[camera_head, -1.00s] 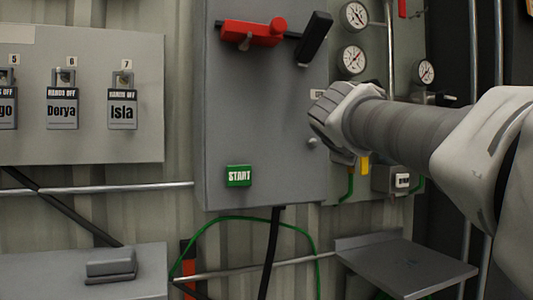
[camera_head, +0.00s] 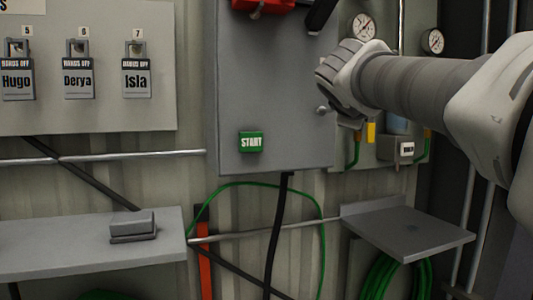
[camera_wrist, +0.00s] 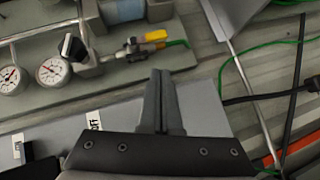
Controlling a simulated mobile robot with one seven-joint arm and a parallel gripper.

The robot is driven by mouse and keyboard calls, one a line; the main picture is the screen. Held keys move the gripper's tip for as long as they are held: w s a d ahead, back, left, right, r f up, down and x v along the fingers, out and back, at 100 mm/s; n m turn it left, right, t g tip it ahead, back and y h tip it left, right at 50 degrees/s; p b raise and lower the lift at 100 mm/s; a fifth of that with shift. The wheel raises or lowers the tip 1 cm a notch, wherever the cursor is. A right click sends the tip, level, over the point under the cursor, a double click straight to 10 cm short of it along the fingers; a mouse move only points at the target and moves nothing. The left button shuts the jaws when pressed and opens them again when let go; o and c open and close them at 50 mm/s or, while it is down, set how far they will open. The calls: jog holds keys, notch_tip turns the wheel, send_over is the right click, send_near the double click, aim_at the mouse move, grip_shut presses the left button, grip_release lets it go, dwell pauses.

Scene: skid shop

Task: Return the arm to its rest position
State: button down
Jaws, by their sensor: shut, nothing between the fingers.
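My arm reaches in from the right in the head view, in front of the right edge of the grey electrical box (camera_head: 270,90). My gripper shows in the wrist view (camera_wrist: 163,100) with its two fingers together and nothing between them. In the head view the fingers are hidden behind my wrist. The fingers appear over the box's side and the gauge panel (camera_wrist: 120,75) in the wrist view. Whether they touch anything I cannot tell.
A green START button (camera_head: 250,142) is on the box, with a red handle (camera_head: 262,4) above. Gauges (camera_head: 363,27) and a yellow valve lever (camera_head: 371,132) are near my wrist. Small shelves (camera_head: 408,230) and (camera_head: 60,245) project below. Locks with name tags (camera_head: 136,78) hang at left.

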jog(key=s+a+f+m+g+y, duration=0.2)
jog(key=s+f+m+g, duration=0.1)
jog(key=s+f, duration=0.7)
jog(key=s+a+f+m+g+y+p, duration=0.15)
jog(key=s+f+m, duration=0.25)
jog(key=s+f, duration=0.65)
jog(key=s+a+f+m+g+y, duration=0.35)
jog(key=s+f, duration=0.35)
jog(key=f, duration=0.6)
notch_tip(320, 180, up, 13)
jog(key=p, duration=1.2)
jog(key=shift+w+d+h+p, duration=0.2)
jog(key=shift+d+h+p, duration=0.1)
jog(key=shift+d, duration=0.15)
jog(key=shift+n, duration=0.25)
